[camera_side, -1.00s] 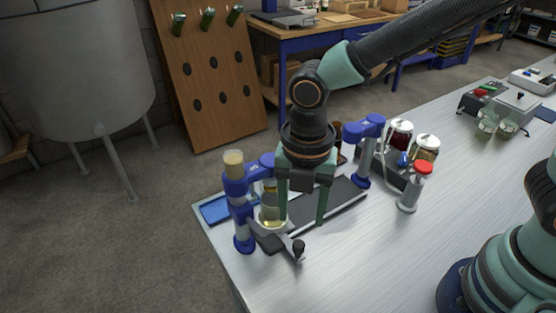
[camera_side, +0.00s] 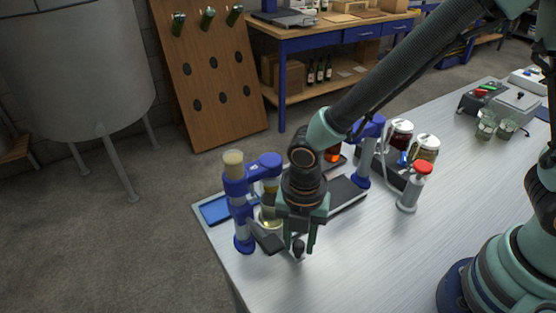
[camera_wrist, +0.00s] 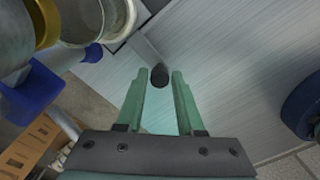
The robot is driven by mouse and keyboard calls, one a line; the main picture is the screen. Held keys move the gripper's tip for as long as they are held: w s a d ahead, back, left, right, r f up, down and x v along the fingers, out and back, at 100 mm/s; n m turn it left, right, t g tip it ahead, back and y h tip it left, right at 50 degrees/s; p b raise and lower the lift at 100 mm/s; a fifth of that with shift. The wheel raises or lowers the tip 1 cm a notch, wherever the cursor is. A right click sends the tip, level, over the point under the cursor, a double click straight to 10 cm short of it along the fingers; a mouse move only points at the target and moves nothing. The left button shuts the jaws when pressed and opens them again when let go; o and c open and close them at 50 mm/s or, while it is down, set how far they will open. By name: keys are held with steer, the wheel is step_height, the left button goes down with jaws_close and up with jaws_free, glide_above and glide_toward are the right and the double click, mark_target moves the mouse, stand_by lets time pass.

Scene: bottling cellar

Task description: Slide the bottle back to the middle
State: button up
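A clear glass bottle (camera_side: 267,216) with pale yellow liquid stands at the near left end of a dark track (camera_side: 346,193), beside a blue clamp post (camera_side: 240,213). My arm partly hides it; its glass also shows at the upper left of the wrist view (camera_wrist: 118,16). A grey arm (camera_side: 267,239) at its foot leads to a black knob (camera_side: 299,248). My gripper (camera_side: 301,252) points down over the knob. In the wrist view, the knob (camera_wrist: 160,75) lies between the open fingertips (camera_wrist: 161,76), with gaps showing on both sides.
Jars (camera_side: 426,148) and a red-topped grey post (camera_side: 410,190) stand to the right. The metal table (camera_side: 370,255) is clear in front; its left edge is close.

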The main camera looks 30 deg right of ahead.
jaws_close()
stand_by(1.2)
